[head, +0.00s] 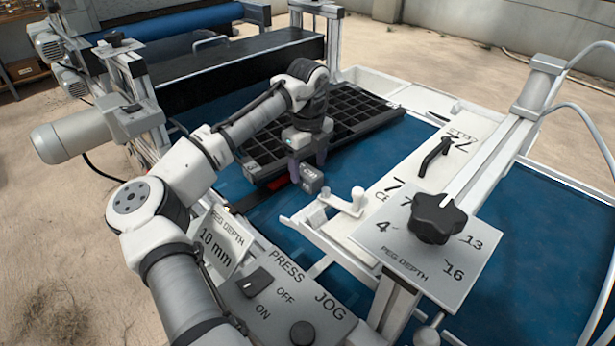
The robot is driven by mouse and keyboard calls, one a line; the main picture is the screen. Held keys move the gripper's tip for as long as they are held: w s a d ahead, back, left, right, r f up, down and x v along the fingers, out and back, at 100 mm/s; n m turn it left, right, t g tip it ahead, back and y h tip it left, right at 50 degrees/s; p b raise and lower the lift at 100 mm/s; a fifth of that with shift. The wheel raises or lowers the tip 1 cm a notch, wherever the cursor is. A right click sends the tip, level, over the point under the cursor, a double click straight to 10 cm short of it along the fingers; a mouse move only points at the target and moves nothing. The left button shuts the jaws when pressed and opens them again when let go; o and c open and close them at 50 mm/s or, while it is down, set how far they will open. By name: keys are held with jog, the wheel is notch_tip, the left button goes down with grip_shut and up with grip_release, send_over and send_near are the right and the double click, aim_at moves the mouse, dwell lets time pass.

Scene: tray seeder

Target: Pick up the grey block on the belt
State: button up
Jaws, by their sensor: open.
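The grey block (312,176), with small markings on it, is on the blue belt (268,212) in front of the black tray. My gripper (307,168) points down at the block from behind, with purple fingertips. The jaws are open. One fingertip shows left of the block and the other shows above and behind it. I cannot tell whether either finger touches the block or how far it reaches down around it.
A black cell tray (386,124) lies on the belt close behind my gripper. The control panel (285,298) and a black depth knob (438,217) are nearer.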

aim_at(308, 171)
jog(key=shift+a+f, duration=0.1)
jog(key=shift+f, duration=1.65)
jog(key=c, duration=1.2)
